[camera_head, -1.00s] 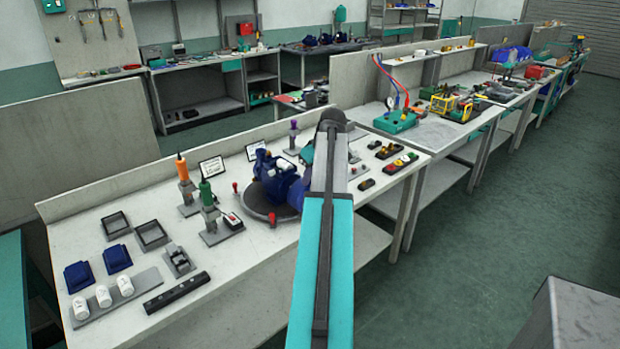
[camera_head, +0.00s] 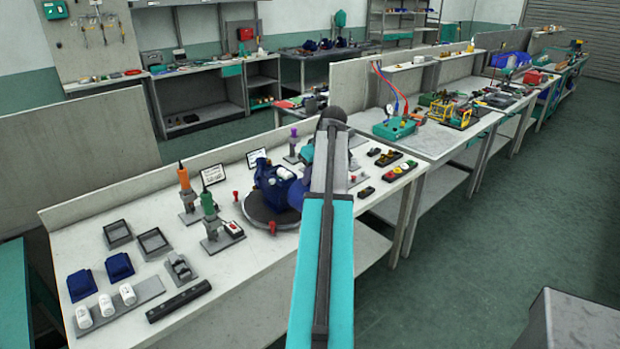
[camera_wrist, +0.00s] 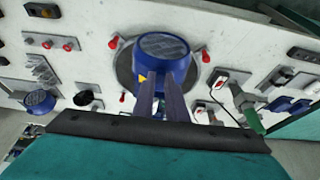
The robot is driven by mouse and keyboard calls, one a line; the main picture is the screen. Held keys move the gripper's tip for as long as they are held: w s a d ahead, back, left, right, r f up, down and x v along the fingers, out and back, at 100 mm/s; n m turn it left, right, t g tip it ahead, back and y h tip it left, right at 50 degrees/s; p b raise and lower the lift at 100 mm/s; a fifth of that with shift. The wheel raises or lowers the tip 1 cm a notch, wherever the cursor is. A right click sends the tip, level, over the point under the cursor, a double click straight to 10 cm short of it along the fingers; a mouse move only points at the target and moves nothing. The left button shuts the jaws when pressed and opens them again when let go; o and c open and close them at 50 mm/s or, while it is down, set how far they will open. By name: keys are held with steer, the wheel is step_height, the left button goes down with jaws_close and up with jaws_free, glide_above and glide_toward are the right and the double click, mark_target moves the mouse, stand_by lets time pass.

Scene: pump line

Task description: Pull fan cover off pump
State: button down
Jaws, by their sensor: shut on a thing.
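The blue pump (camera_head: 268,177) stands on a dark round turntable (camera_head: 262,219) on the white bench, partly behind my arm. Its round blue fan cover (camera_wrist: 165,47), with a dark grille and a yellow label, is upper middle in the wrist view. My gripper (camera_wrist: 160,84) is shut on the near side of this cover, its two fingers reaching up from below. In the head view my arm hides the gripper. Whether the cover is seated or apart from the pump, I cannot tell.
Red-tipped pegs (camera_wrist: 113,43) stand around the turntable. An orange-handled tool (camera_head: 184,176) and a green-handled tool (camera_head: 208,206) stand to the left. A tray with white canisters (camera_head: 106,305) is at the near left.

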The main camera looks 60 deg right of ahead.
steer(key=shift+r+p, duration=0.65)
steer(key=shift+r, duration=0.55)
